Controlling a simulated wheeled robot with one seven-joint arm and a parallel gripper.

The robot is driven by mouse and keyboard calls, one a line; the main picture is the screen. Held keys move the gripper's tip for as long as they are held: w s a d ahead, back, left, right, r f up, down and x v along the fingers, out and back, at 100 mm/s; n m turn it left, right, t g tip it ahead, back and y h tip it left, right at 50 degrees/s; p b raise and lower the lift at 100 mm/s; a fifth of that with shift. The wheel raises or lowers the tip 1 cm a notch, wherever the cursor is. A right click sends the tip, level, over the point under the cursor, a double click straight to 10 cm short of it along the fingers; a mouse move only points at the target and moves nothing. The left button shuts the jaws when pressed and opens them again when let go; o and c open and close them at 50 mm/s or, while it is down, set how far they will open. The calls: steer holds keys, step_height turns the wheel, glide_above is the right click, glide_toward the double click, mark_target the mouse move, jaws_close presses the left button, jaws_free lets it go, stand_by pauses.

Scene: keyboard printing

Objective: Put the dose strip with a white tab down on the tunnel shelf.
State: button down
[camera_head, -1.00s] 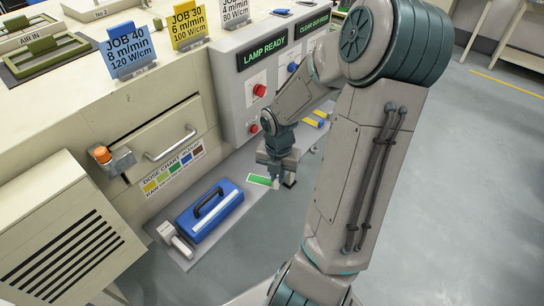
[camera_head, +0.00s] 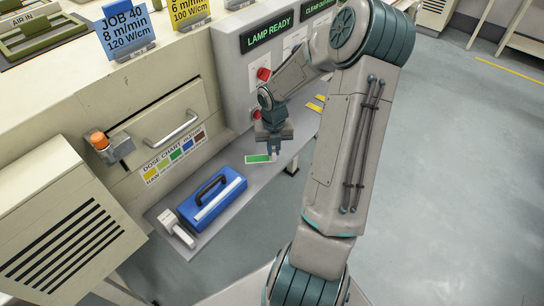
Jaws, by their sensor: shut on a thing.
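The dose strip (camera_head: 257,159) is green with a white end at the right and a pale border. My gripper (camera_head: 273,152) points down and is shut on the strip at its white end. The strip lies roughly flat over the grey tunnel shelf (camera_head: 228,168). I cannot tell whether it touches the shelf or hangs just above it. The jaws are small in this view and partly hide the strip's right end.
A blue case (camera_head: 217,198) with a black handle lies on the shelf, with a white-and-grey device (camera_head: 174,227) to its left. The machine front with a drawer handle (camera_head: 171,128) and lamp panel (camera_head: 260,74) borders the shelf.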

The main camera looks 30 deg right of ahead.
mark_target(264, 158)
steer(key=shift+w+d+f, duration=0.1)
steer(key=shift+w+f, duration=0.3)
steer(key=shift+w, duration=0.2)
steer(key=shift+f, duration=1.95)
steer(key=shift+f+b, duration=0.1)
steer(key=shift+b, duration=0.2)
steer(key=c, duration=1.5)
jaws_free()
